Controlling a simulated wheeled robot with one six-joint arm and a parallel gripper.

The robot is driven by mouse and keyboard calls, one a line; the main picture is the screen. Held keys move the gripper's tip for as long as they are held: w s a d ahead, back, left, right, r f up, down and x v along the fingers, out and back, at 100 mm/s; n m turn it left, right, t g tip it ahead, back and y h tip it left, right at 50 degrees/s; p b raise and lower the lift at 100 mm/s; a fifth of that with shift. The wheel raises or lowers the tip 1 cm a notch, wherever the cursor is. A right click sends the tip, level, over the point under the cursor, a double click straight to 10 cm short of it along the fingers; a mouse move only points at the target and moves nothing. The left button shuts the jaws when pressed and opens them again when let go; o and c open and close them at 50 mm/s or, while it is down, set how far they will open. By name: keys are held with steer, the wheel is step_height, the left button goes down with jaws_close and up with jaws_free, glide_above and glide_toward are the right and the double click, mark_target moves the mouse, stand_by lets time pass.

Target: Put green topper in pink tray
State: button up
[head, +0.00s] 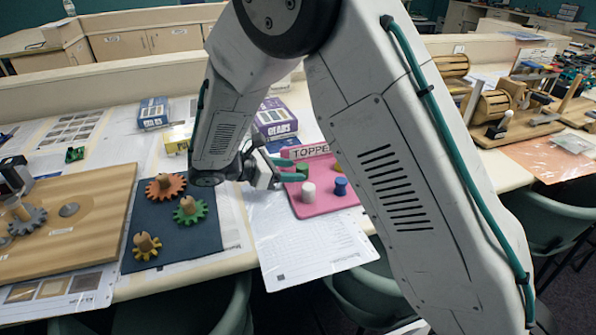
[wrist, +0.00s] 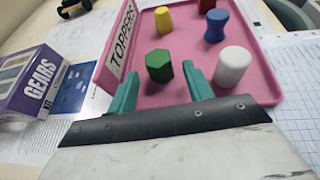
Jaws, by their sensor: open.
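The pink tray (head: 322,207) lies on the table in the head view, with a "TOPPERS" sign at its back edge; it fills much of the wrist view (wrist: 262,88). The green topper (wrist: 159,66), a hexagonal block, stands inside the tray close to the sign. My gripper (wrist: 160,86) has teal fingers, spread apart and empty. In the wrist view the green topper appears just beyond and between the fingertips. In the head view my gripper (head: 287,170) is at the tray's left side, and my arm hides part of the tray.
The tray also holds a white topper (wrist: 233,67), a blue topper (wrist: 216,27), a yellow topper (wrist: 163,19) and a red topper (wrist: 206,5). A purple "GEARS" box (head: 275,120) stands behind. A dark mat (head: 205,238) with gears lies left.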

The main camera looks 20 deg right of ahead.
steer(key=v, duration=0.8)
steer(key=shift+a+r, duration=0.2)
steer(key=shift+a, duration=0.15)
steer(key=s+d+r+m+g+y, duration=0.4)
steer(key=s+d+r+m+y, duration=0.2)
steer(key=s+d+r+m, duration=0.5)
steer(key=s+d+m+t+y, duration=0.1)
steer(key=s+d+m+y, duration=0.2)
steer(key=s, duration=0.6)
steer(key=s+d+r+m+t+y, duration=0.1)
steer(key=s+d+m+t+y, duration=0.1)
steer(key=s, duration=0.8)
steer(key=d+m+y, duration=0.1)
steer(key=m+y, duration=0.1)
steer(key=m, duration=0.1)
steer(key=shift+s+m+t, duration=0.3)
